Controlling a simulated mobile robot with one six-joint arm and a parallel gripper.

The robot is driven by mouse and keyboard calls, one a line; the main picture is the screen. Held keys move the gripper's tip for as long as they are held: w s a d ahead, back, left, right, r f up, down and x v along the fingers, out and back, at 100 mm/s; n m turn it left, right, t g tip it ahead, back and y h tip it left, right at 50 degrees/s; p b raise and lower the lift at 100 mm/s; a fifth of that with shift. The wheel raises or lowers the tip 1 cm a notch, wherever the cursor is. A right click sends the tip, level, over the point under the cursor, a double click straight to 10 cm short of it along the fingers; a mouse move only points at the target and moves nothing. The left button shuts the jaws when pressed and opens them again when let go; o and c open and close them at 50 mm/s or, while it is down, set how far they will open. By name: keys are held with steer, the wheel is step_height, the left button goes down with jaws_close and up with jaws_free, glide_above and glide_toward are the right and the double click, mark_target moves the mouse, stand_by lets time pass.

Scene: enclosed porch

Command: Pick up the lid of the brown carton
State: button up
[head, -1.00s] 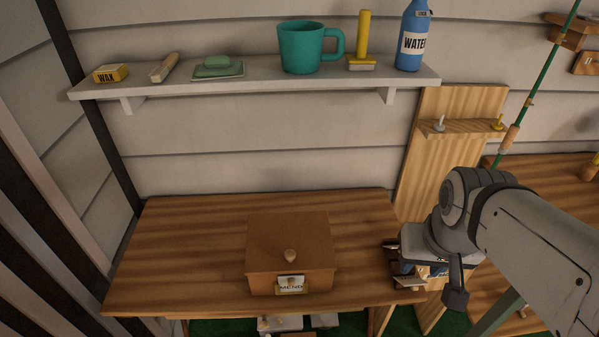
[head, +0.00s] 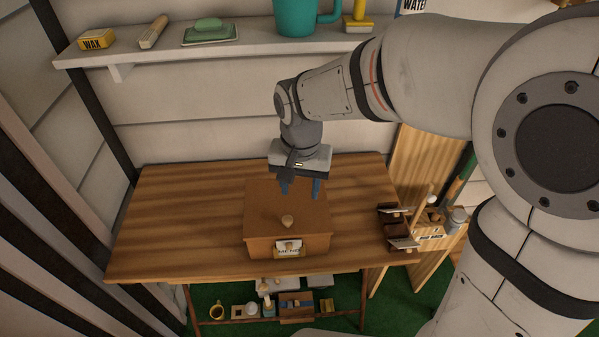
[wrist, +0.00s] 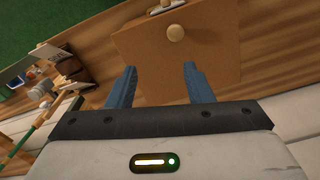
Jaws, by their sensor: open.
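The brown carton (head: 270,244) stands on the wooden table. Its flat brown lid (head: 287,200) is on top, with a small round light knob (head: 287,221) near the front edge. A label card is on the carton's front. My gripper (head: 300,193) is open and empty, pointing down over the rear part of the lid, behind the knob. In the wrist view my two blue fingers (wrist: 158,80) are apart, with the lid (wrist: 212,62) beyond them and the knob (wrist: 175,33) past the fingertips. I cannot tell the exact height of the fingertips above the lid.
The wooden table (head: 170,215) is clear left of the carton. Small dark items (head: 397,228) lie at its right edge. A shelf (head: 160,50) above holds wax, a brush, soap and a teal mug (head: 295,16). Several things sit below the table.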

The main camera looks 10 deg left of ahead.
mark_target(288, 217)
steer(key=a+f, duration=0.1)
steer(key=f, duration=0.4)
steer(key=s+a+f, duration=0.1)
steer(key=f, duration=0.2)
steer(key=shift+a+f+p, duration=0.3)
steer(key=shift+c, duration=0.6)
jaws_close()
